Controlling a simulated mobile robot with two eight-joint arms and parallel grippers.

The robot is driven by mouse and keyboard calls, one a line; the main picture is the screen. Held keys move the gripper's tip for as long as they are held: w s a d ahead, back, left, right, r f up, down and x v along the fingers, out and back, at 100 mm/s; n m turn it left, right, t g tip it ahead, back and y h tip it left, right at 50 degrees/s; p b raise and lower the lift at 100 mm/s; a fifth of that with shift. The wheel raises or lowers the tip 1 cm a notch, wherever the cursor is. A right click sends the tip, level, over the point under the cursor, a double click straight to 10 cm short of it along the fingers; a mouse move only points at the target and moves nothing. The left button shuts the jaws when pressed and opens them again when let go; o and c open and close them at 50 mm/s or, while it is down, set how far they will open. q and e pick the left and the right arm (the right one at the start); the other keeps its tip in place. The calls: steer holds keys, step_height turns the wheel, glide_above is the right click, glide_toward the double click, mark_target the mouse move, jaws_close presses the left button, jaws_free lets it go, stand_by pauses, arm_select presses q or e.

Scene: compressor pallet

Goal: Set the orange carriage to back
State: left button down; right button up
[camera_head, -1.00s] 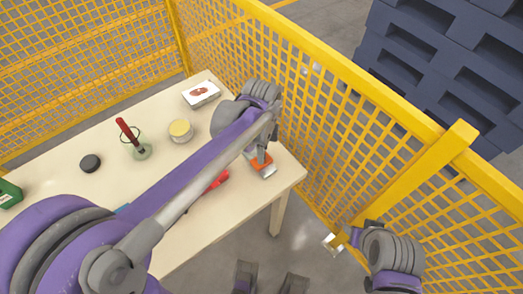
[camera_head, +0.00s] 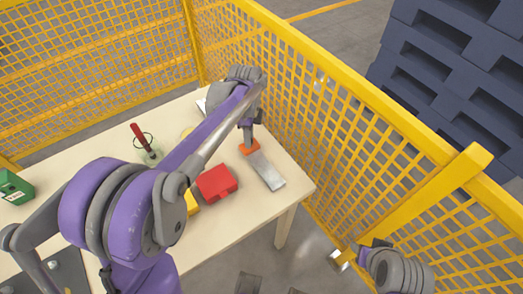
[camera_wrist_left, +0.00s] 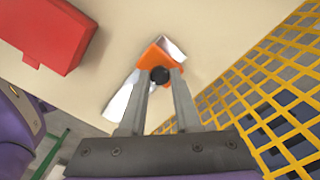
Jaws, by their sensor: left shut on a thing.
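The orange carriage (camera_head: 249,147) sits on a silver rail (camera_head: 268,173) at the right part of the table. It is near the rail's far end, and a long bare stretch of rail runs from it toward the near right. My left gripper (camera_head: 247,136) reaches down onto the carriage. In the left wrist view, its fingers (camera_wrist_left: 160,77) are shut on the dark knob of the carriage (camera_wrist_left: 152,57). A short piece of rail shows beyond the carriage there. My right gripper (camera_head: 341,258) is low beside the fence, away from the table, its jaws unclear.
A red block (camera_head: 216,183) lies left of the rail and also shows in the left wrist view (camera_wrist_left: 45,32). A jar with a red-handled tool (camera_head: 147,146) and a green box (camera_head: 14,188) stand farther left. The yellow mesh fence (camera_head: 320,115) runs close along the table's right side.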

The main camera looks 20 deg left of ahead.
arm_select(q)
steer(key=shift+w+a, duration=0.45)
steer(key=shift+a, duration=0.1)
steer(key=shift+r, duration=0.1)
steer(key=c, duration=0.6)
jaws_free()
steer(key=shift+w, duration=0.1)
step_height(320, 180, up, 11)
steer(key=shift+f+p, duration=0.15)
steer(key=shift+p, duration=0.35)
